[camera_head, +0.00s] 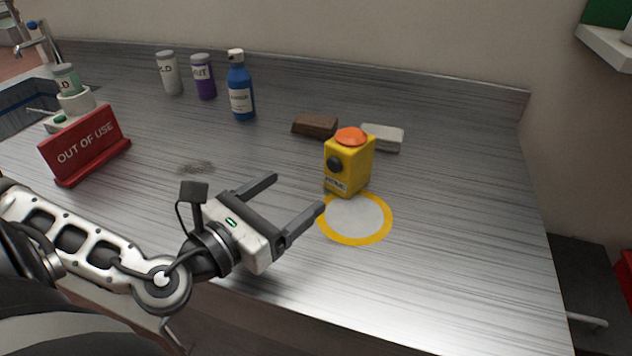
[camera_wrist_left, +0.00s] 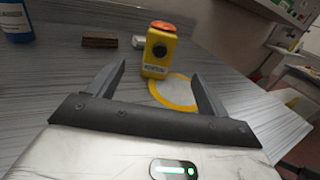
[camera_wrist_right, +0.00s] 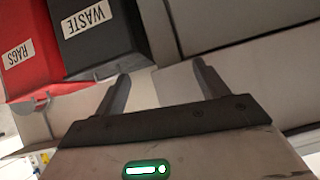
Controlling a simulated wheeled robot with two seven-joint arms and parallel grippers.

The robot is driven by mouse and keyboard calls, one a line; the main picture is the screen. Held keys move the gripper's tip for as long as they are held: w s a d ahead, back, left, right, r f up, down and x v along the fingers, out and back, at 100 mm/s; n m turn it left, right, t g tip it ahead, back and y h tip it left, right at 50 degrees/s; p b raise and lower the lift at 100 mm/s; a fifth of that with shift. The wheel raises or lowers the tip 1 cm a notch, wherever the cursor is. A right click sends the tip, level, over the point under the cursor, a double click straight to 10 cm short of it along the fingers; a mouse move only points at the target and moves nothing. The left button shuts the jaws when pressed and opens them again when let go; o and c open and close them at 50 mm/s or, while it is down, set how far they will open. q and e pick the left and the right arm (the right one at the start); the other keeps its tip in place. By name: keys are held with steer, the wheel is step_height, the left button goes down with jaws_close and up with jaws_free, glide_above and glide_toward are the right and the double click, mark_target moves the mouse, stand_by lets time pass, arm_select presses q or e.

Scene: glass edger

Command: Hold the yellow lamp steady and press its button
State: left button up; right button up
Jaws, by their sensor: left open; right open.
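The yellow lamp (camera_head: 347,166) stands upright on the metal worktop, just behind a yellow ring marking (camera_head: 355,218). It has an orange top (camera_head: 351,137) and a dark round knob or button (camera_head: 334,164) on its front face. The lamp also shows in the left wrist view (camera_wrist_left: 158,52), ahead of the fingers. My left gripper (camera_head: 299,196) is open and empty, to the left of and nearer than the lamp, not touching it. My right gripper (camera_wrist_right: 160,88) is open and empty; it shows only in its own wrist view, away from the lamp.
A brown block (camera_head: 315,126) and a pale block (camera_head: 382,137) lie behind the lamp. A blue bottle (camera_head: 240,90), a purple jar (camera_head: 203,77) and a white jar (camera_head: 170,73) stand at the back. A red sign (camera_head: 85,146) stands left. Bins marked WASTE (camera_wrist_right: 95,35) and RAGS (camera_wrist_right: 30,50) show near my right gripper.

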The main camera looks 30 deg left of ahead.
mark_target(348, 151)
arm_select(q)
steer(key=w, duration=0.4)
steer(key=w+d+p, duration=0.1)
steer(key=w, duration=0.4)
steer(key=w+d+p, duration=0.1)
steer(key=w, duration=0.4)
steer(key=shift+w+r, duration=0.1)
steer(key=shift+r, duration=0.05)
steer(key=shift+w+d, duration=0.1)
steer(key=shift+w, duration=0.35)
arm_select(e)
steer(key=shift+s+d+r, duration=0.2)
steer(key=shift+r, duration=0.1)
arm_select(q)
steer(key=c, duration=1.3)
steer(key=shift+o, duration=0.2)
arm_select(e)
jaws_close()
stand_by(1.1)
